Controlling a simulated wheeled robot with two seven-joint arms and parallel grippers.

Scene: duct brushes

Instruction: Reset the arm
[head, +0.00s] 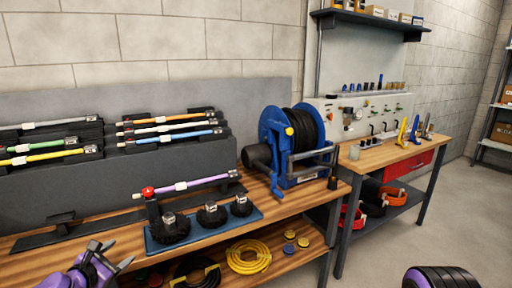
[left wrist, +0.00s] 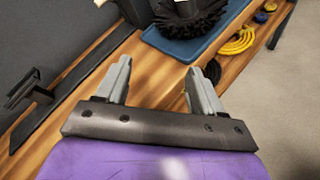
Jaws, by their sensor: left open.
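My left gripper (head: 110,262) comes in at the bottom left of the head view, near the front edge of the wooden bench. In the left wrist view its two grey fingers (left wrist: 157,88) are apart, with only bare bench top between them. Beyond the fingertips, a black round brush (left wrist: 190,12) stands on a blue tray (left wrist: 207,48). A purple rounded part of me (head: 440,277) shows at the bottom right of the head view, but no right fingers are visible.
The blue tray (head: 165,246) holds black brushes. Coloured rods (head: 48,156) rest on a grey rack behind. A blue hose reel (head: 290,145) stands to the right. Yellow hose (head: 248,257) lies on the lower shelf.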

